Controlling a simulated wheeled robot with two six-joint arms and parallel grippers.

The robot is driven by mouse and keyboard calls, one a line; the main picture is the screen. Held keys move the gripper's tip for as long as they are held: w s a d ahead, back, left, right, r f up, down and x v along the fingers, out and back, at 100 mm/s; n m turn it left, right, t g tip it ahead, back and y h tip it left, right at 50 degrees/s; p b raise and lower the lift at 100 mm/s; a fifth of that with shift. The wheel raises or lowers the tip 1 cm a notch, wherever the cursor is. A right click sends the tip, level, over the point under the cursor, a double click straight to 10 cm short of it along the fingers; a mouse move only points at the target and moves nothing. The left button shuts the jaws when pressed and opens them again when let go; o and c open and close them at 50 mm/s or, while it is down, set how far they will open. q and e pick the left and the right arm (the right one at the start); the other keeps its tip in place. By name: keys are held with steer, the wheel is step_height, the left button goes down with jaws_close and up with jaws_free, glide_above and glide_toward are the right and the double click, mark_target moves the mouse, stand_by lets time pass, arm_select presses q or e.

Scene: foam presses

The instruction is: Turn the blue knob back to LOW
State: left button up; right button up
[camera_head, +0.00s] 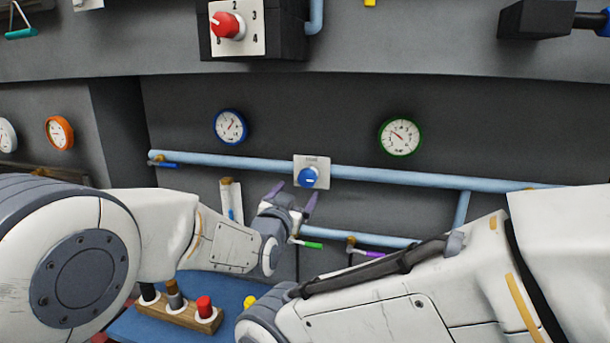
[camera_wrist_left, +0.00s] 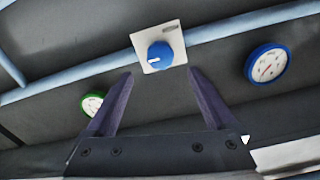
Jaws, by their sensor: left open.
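The blue knob (camera_head: 308,177) sits on a small white plate (camera_head: 325,163) mounted at the pale blue pipe on the grey wall. The print on the plate is too small to read. The knob also shows in the left wrist view (camera_wrist_left: 160,52), with a short white mark towards its left side there. My left gripper (camera_head: 293,196) is open and empty, its purple fingers pointing up at the knob from just below. In the left wrist view the fingertips (camera_wrist_left: 160,74) spread either side of the knob, apparently short of it. My right gripper is out of view; only its arm shows.
A blue-rimmed gauge (camera_head: 230,127) and a green-rimmed gauge (camera_head: 400,136) hang above the pipe (camera_head: 420,177). A red knob (camera_head: 227,25) is higher up. Green (camera_head: 311,245) and purple (camera_head: 366,253) handles are below. My right arm crosses the lower right.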

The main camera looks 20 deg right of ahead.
mark_target(306, 181)
arm_select(q)
steer(key=p+x, duration=0.4)
steer(key=x, duration=0.4)
steer(key=shift+w+r, duration=0.1)
steer(key=shift+w+d+p, duration=0.4)
steer(key=shift+w+p, duration=0.05)
steer(key=shift+w, duration=0.05)
steer(key=shift+c, duration=0.3)
steer(key=c, duration=1.3)
steer(key=shift+f+n+b, duration=0.3)
steer(key=shift+n+b, duration=0.1)
steer(key=shift+b, duration=0.4)
steer(key=n+b, duration=1.2)
steer(key=b, duration=0.3)
steer(key=shift+b, duration=0.3)
steer(key=shift+n+b, duration=0.75)
steer(key=shift+n, duration=0.45)
steer(key=shift+r+n+b, duration=0.1)
steer(key=shift+n+b, duration=0.4)
steer(key=shift+n, duration=1.1)
